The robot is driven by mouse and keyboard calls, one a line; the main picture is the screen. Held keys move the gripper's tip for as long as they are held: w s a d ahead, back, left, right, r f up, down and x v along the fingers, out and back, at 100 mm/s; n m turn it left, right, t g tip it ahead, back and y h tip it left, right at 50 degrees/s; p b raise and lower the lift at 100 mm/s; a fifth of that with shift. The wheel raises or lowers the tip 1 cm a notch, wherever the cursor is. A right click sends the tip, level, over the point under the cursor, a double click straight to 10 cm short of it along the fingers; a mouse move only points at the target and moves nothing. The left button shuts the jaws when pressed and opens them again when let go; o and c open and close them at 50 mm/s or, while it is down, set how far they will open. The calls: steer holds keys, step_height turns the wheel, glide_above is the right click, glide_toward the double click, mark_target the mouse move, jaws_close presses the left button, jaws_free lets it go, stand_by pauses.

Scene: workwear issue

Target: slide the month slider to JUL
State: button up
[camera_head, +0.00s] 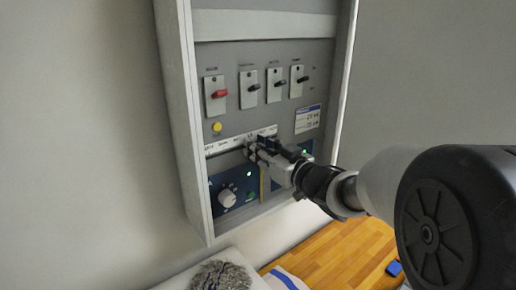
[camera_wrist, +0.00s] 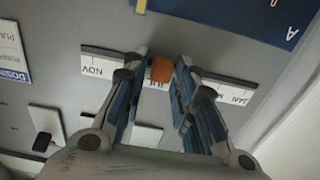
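The month slider strip (camera_wrist: 98,65) is a white band with month labels, upside down in the wrist view. NOV reads at its left part and JAN near its right end. In the head view the strip (camera_head: 226,144) crosses the panel below the switches. An orange slider knob (camera_wrist: 162,69) sits between my gripper's fingertips (camera_wrist: 161,60). The fingers are apart, with a narrow gap left of the knob; the right one is very close to it or touching. The labels by the knob are mostly hidden. In the head view my gripper (camera_head: 256,146) is at the strip and hides the knob.
Above the strip are a red-handled switch (camera_head: 219,94), several black-handled switches and a yellow button (camera_head: 217,127). Below it are a white dial (camera_head: 228,198) and blue panels. The grey cabinet frame (camera_head: 187,120) stands out around the panel. A wooden surface (camera_head: 335,255) lies below.

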steer(key=shift+o, duration=1)
steer(key=v, duration=1.2)
